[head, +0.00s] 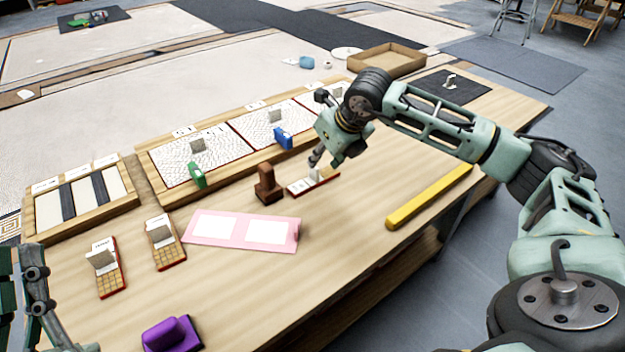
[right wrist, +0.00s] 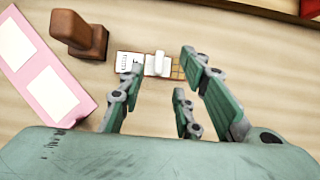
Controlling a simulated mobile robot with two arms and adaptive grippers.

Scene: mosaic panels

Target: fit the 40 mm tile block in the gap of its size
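Three red-edged tile blocks with white labels and grey grips lie on the table: one at the left (head: 105,268), one beside it (head: 165,243) and one near the middle (head: 325,178). Their labels are too small to read, so I cannot tell which is 40 mm. My right gripper (head: 318,160) is just above the middle block, which lies in front of its spread, empty fingers in the right wrist view (right wrist: 150,66). A wooden frame (head: 132,198) holds cream strips and dark strips, with small labels above. My left gripper (head: 38,290) is partly cut off at the lower left.
A brown stamp-like block (head: 268,186) and pink board (head: 215,241) lie left of the right gripper. A yellow bar (head: 430,197) lies near the front edge. Mosaic panels (head: 205,165) with green (head: 197,175) and blue (head: 283,138) blocks stand behind. A purple block (head: 172,335) is at the front.

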